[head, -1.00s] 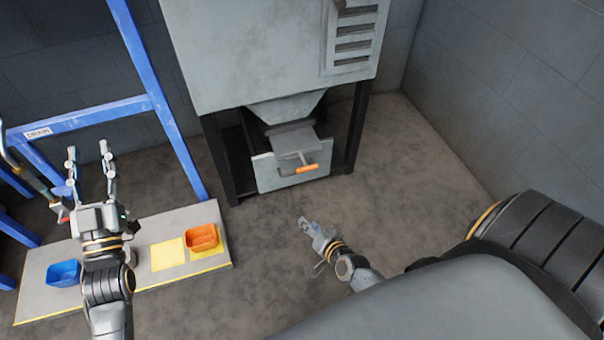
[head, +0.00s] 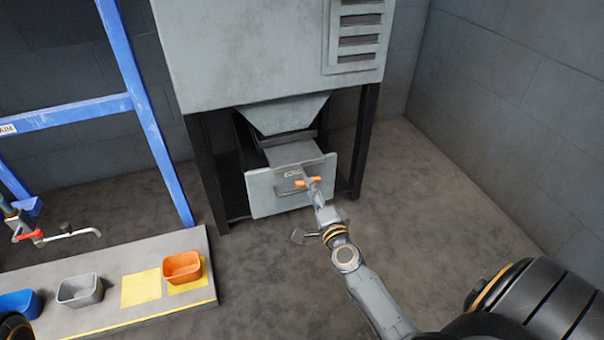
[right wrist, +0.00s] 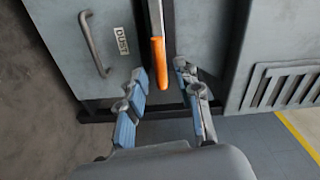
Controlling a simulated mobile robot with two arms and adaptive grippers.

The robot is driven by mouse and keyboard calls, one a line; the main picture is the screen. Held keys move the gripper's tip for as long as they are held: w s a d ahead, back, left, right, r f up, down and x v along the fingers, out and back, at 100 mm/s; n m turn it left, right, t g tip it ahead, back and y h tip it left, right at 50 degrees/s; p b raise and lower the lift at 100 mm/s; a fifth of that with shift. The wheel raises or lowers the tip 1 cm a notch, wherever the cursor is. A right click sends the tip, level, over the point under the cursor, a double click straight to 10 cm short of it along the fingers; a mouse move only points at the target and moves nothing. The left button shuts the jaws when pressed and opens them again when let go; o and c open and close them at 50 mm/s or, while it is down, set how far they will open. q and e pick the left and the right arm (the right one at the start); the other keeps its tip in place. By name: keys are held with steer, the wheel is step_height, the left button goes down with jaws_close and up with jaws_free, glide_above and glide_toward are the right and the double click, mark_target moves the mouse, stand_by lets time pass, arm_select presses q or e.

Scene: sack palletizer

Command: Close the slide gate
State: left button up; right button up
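The slide gate is a grey plate (head: 290,153) sticking out below the hopper, above the front panel, with an orange handle (head: 302,182) at its front end. In the right wrist view, the orange handle (right wrist: 158,62) lies between the two blue-padded fingers, with gaps on both sides. My right gripper (head: 313,187) is open at the handle, reaching up from the lower right and hiding part of it. My left gripper is out of view.
Below the gate is a grey drawer front (head: 262,200) with a bar handle; its label reads DUST in the right wrist view. Orange (head: 182,267), grey (head: 80,291) and blue (head: 18,304) bins stand on a low platform at left. Floor to the right is clear.

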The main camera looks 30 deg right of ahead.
mark_target(299, 166)
steer(key=b+x, duration=0.1)
steer(key=x, duration=0.8)
steer(key=shift+w, duration=0.15)
jaws_close()
